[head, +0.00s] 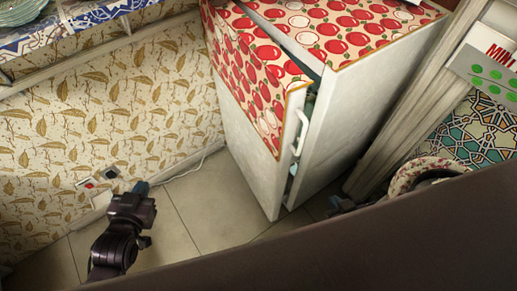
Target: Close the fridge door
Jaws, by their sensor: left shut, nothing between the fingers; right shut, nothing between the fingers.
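The white fridge (355,115) stands at the upper middle, with a red pomegranate-patterned cover on top. Its door (248,150) is the left panel, and it is ajar. A narrow gap, widest at the near edge, shows between door and body, with some contents dimly visible. A white handle (302,132) is at the door's near edge. My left gripper (141,188) is shut and empty, left of the door and apart from it.
Tiled floor (205,205) is clear between my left gripper and the door. A leaf-patterned wall (110,120) with sockets and a cable is at left. A white wooden post (410,100) stands right of the fridge. A dark brown surface fills the lower right.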

